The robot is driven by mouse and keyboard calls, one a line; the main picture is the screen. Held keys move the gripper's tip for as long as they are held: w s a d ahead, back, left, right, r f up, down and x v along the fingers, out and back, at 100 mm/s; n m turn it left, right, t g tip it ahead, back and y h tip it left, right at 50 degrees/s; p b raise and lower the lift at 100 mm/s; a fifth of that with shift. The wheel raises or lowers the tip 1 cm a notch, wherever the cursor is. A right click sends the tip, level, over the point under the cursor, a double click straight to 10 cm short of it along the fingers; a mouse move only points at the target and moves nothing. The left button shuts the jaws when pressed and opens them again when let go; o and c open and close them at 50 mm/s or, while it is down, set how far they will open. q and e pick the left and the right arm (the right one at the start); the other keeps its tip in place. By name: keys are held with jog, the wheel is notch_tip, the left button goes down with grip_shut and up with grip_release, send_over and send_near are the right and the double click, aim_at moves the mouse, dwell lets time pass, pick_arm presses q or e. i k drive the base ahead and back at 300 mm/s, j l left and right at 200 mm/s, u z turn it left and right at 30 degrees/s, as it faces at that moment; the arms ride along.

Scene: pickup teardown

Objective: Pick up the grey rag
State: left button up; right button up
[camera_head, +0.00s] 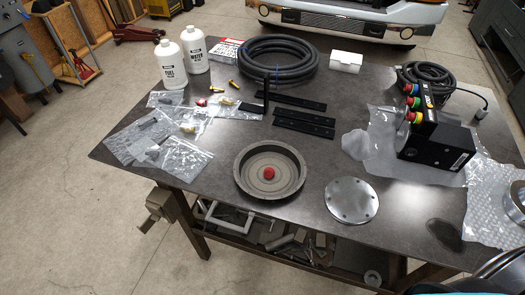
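A light grey, crumpled piece (355,144) lies on the dark table at the left edge of a clear plastic sheet. It looks like a rag, but I cannot tell cloth from plastic for certain. A flat dark grey patch (443,235) lies near the table's front right edge. I cannot tell whether it is a rag or a stain. Neither of my grippers is in view.
A black box with coloured buttons (436,143) stands right of the crumpled piece. A metal disc (351,200) and a round pan (270,192) lie in front. A hose coil (278,60) and white bottles (170,65) stand behind. Bare table (335,155) adjoins the piece's left.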

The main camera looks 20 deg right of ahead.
aim_at(357, 143)
jog(key=z, duration=1.3)
